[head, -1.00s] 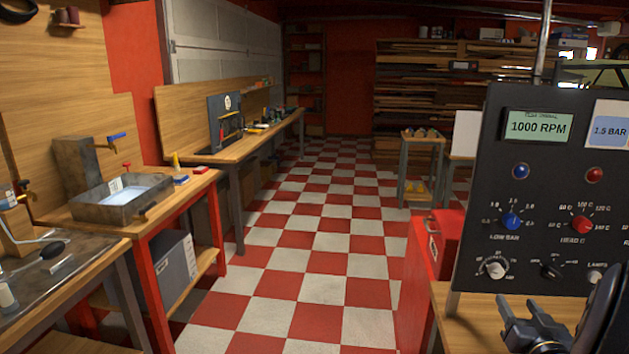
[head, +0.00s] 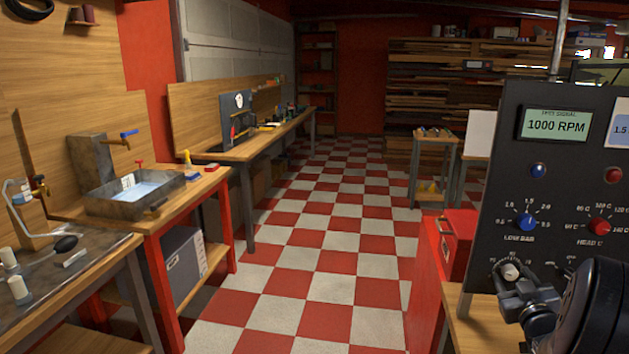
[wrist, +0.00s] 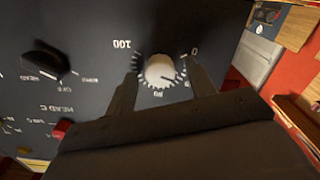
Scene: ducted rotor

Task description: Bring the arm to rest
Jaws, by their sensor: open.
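My gripper (head: 512,280) is at the lower right of the head view, in front of the dark control panel (head: 560,140). In the wrist view my gripper (wrist: 163,70) is open, its two fingers pointing at the panel. A white dial knob (wrist: 161,71) shows between the fingertips, with scale marks around it. The same white knob (head: 511,271) shows just above the gripper in the head view, partly hidden by it. I cannot tell whether the fingers touch the knob or the panel. Nothing is seen held.
The panel also carries a blue knob (head: 526,222), a red knob (head: 599,226) and a display (head: 555,124) reading 1000 RPM. A red cabinet (head: 425,280) stands left of it. A bench with a metal basin (head: 137,197) lines the left. The checkered floor between is clear.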

